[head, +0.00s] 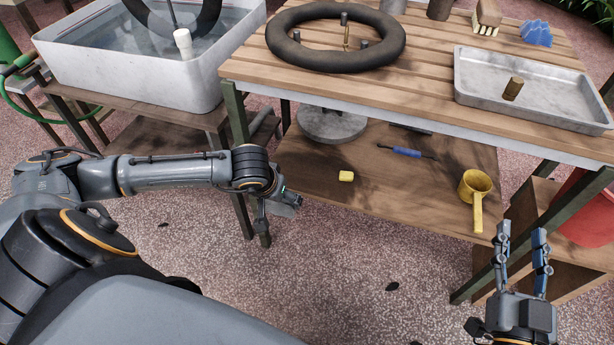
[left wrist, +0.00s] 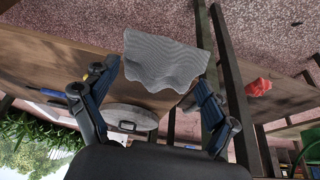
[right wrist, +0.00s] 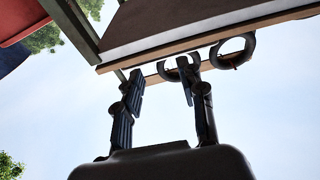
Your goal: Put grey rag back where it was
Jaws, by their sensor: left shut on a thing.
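The grey rag (left wrist: 165,60), a wavy cloth, shows in the left wrist view between the fingers of my left gripper (left wrist: 158,82), which is shut on it. In the head view my left gripper (head: 285,203) is in front of the lower shelf's left end, low beside the table leg. My right gripper (head: 520,245) is open and empty at the lower right of the head view, in front of the table. In the right wrist view its fingers (right wrist: 160,90) are apart with nothing between them.
The slatted tabletop (head: 430,60) holds a black tyre (head: 335,38) and metal tray (head: 535,110). A water tub (head: 150,75) stands left.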

